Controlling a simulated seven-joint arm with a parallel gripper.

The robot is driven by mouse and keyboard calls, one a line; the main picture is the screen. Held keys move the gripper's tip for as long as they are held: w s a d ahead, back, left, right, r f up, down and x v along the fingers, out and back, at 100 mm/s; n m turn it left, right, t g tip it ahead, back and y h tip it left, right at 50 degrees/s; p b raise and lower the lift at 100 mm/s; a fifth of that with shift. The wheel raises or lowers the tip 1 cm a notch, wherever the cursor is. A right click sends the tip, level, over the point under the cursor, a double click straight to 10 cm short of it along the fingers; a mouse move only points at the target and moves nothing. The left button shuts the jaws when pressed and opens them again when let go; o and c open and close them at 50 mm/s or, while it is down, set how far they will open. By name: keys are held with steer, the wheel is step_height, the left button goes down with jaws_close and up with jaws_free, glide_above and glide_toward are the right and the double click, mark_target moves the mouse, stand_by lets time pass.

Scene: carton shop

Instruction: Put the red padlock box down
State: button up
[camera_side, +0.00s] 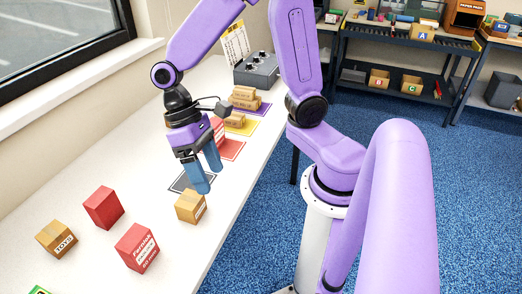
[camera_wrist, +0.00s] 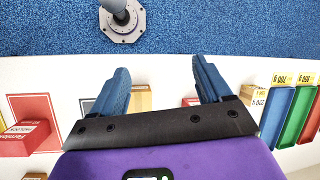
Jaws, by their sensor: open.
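My gripper (camera_side: 207,174) is open and empty, its blue fingers pointing down above the white table beside a dark-edged mat (camera_side: 177,184). In the wrist view my gripper (camera_wrist: 163,86) shows its two fingers wide apart. A red box (camera_wrist: 22,138) with a white label sits on the red mat (camera_wrist: 40,108) at the left of the wrist view; in the side view this box (camera_side: 217,126) is partly hidden behind my gripper. Two more red boxes, one labelled (camera_side: 138,248) and one plain-faced (camera_side: 103,207), stand at the table's near end, apart from my gripper.
A cardboard box (camera_side: 190,207) stands close to my fingers, near the table edge. Another cardboard box (camera_side: 57,239) is at the near left. Cardboard boxes stand on the yellow mat (camera_side: 247,129) and purple mat (camera_side: 264,109). Coloured trays (camera_wrist: 276,116) show at the wrist view's right.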

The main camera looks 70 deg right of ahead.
steer(key=s+d+r+n+t+h, duration=0.1)
steer(key=s+d+r+n+t, duration=0.1)
steer(key=s+d+n+t, duration=0.2)
steer(key=s+d+n, duration=0.3)
steer(key=s+n, duration=0.2)
steer(key=shift+n+t, duration=0.3)
steer(key=shift+n, duration=0.1)
stand_by(1.3)
steer(key=w+d+f+n+h, duration=0.2)
steer(key=w+d+f+h, duration=0.35)
steer(key=w, duration=0.75)
steer(key=w+d+f+n+h, duration=0.25)
steer(key=w+h, duration=0.65)
steer(key=w, duration=0.5)
steer(key=shift+n, duration=0.25)
steer(key=shift+s+f+x, duration=0.1)
steer(key=shift+s+x, duration=0.15)
steer(key=shift+x, duration=2.5)
steer(key=shift+s+f+x, duration=0.1)
steer(key=shift+s+x, duration=0.15)
steer(key=shift+x, duration=2.5)
steer(key=shift+s+f+x, duration=0.1)
steer(key=shift+s+x, duration=0.15)
steer(key=shift+x, duration=2.5)
steer(key=shift+a, duration=0.1)
